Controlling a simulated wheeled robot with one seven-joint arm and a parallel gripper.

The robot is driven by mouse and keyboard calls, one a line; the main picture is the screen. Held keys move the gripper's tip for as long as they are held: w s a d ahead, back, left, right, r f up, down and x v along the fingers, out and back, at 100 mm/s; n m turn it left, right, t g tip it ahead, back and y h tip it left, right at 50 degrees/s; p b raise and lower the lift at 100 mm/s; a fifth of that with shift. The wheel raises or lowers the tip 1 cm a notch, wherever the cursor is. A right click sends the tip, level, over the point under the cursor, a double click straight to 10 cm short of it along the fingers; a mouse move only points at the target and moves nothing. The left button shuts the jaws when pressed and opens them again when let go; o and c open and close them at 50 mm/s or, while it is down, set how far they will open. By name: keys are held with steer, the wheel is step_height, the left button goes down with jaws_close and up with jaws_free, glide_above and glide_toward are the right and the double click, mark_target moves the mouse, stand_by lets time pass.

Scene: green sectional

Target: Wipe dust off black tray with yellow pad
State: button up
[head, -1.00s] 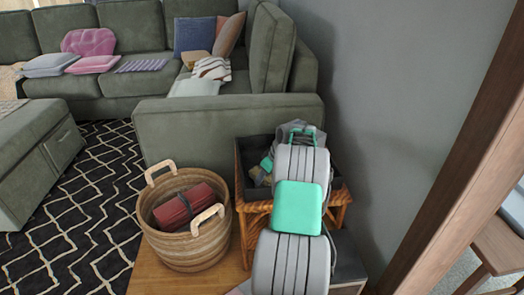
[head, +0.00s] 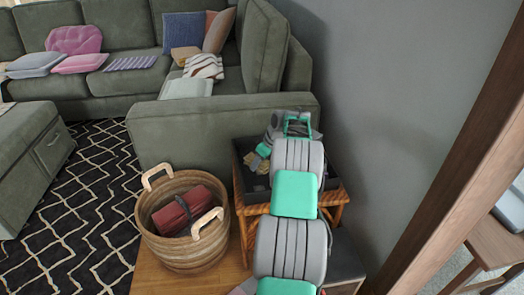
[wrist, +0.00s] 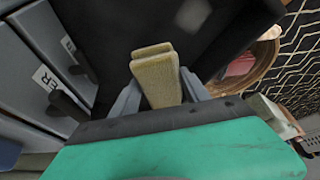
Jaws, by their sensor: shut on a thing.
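My gripper (wrist: 160,88) is shut on the yellow pad (wrist: 153,66), a pale yellow block standing out between the two grey fingers in the wrist view. The black tray (wrist: 105,18) spreads dark behind the pad. In the head view the black tray (head: 331,190) sits on a woven stand, partly hidden by my arm. Small tan shapes (head: 260,166) show inside its left part by my gripper. Whether the pad touches the tray is unclear.
A wicker basket (head: 180,250) with a dark red item stands left of the tray on a wooden surface. Grey box-like things with labels (wrist: 40,75) stand at the left in the wrist view. The green sofa (head: 220,125) is behind, a grey wall (head: 400,100) to the right.

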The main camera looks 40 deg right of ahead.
steer(key=shift+r+p, duration=1.1)
steer(key=shift+r, duration=0.7)
